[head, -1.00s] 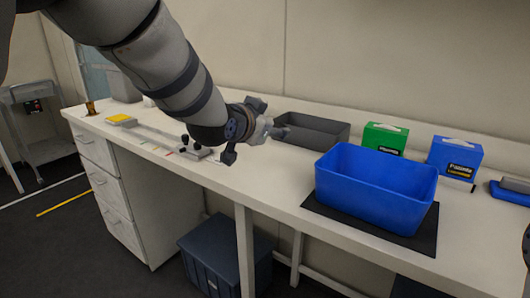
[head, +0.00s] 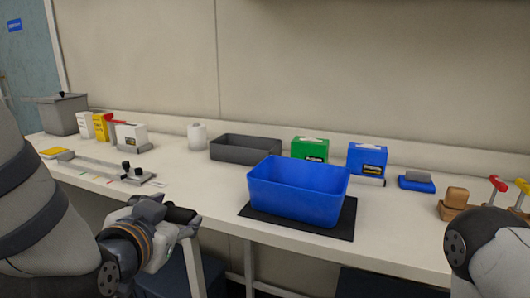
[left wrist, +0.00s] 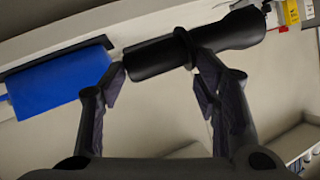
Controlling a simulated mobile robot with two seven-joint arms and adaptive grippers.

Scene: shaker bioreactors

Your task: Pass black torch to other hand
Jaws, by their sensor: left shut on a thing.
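The black torch (left wrist: 228,32) lies across the jaws of my left gripper (left wrist: 160,68) in the left wrist view, with its wider end to the right. My left gripper is shut on it. In the head view my left gripper (head: 168,222) is at the lower left, in front of the bench edge, and a dark part of the torch (head: 181,214) shows at its tip. Part of my right arm (head: 482,250) shows at the lower right. My right gripper is outside the picture.
A blue bin (head: 297,195) stands on a black mat (head: 340,225) at the bench's middle. Behind it are a grey tray (head: 225,150), a green box (head: 310,149) and a blue box (head: 367,160). Red-handled tools (head: 497,184) stand at the right. The space before the bench is open.

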